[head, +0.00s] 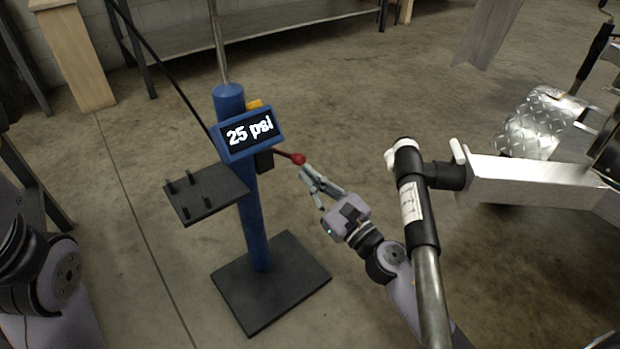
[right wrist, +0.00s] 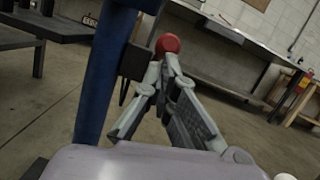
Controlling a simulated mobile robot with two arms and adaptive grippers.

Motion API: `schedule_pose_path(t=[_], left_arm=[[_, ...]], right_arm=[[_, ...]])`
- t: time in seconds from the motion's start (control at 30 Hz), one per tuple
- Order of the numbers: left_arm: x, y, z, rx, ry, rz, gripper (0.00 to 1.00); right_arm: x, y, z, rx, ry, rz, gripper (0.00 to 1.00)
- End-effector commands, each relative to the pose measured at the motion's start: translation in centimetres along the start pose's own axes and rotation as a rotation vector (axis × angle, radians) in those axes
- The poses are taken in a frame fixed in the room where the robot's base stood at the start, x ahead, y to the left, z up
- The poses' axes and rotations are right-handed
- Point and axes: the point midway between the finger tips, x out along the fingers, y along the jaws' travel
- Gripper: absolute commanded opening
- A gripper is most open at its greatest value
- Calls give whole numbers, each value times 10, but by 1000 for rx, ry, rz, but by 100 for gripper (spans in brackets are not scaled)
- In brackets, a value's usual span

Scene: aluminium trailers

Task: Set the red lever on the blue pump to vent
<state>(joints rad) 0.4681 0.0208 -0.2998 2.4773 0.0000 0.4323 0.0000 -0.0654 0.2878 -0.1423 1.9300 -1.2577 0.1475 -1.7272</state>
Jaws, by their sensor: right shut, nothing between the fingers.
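The blue pump (head: 252,215) stands upright on a black base plate, with a display reading "25 psi" (head: 249,133) at its top. The red lever (head: 298,158) sticks out to the right from a black block below the display and ends in a red ball. My right gripper (head: 308,172) is shut and empty, its fingertips right at the red ball. In the right wrist view the red ball (right wrist: 167,43) shows just beyond the fingertips (right wrist: 165,60); I cannot tell whether they touch. My left gripper is not in view; only part of my left arm shows at the left edge.
A black tray with pegs (head: 206,193) juts out to the left of the pump. A silver trailer tongue with a black-topped jack post (head: 418,215) stands right of my right arm. A metal bench (head: 230,36) is at the back. The floor between is clear.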

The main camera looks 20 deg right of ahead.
Motion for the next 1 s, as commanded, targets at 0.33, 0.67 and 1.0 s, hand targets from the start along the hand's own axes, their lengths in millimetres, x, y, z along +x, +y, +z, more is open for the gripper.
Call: schedule_pose_path(t=[0.33, 0.67, 1.0], left_arm=[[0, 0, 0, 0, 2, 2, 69], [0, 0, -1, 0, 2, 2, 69], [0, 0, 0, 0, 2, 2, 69]], right_arm=[[-19, 0, -2, 6, 2, -2, 0], [-88, 0, -1, 3, 4, -3, 0], [-120, 0, 0, 0, 0, 0, 0]])
